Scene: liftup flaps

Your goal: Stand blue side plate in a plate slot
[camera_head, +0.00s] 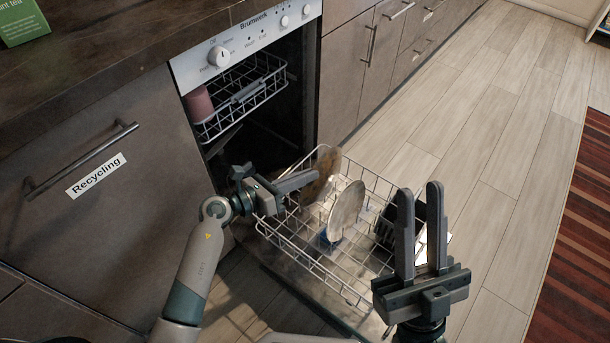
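No plate reads clearly as blue. A pale grey plate (346,207) stands on edge, tilted, in the pulled-out lower dishwasher rack (350,291). A brownish plate (322,174) stands behind it, further left. A small blue patch (324,241) shows low in the rack below the pale plate; what it belongs to is unclear. My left gripper (312,176) is over the rack's left side, its fingers pointing right towards the brownish plate. Its finger gap and any contact cannot be made out. My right gripper (420,195) is open and empty, fingers up, in front of the rack's right side.
The upper rack (243,95) is inside the dishwasher with a pinkish cup (199,105) in it. A dark item (388,225) sits at the lower rack's right side. A counter (100,45) and a Recycling cabinet (110,200) flank the left.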

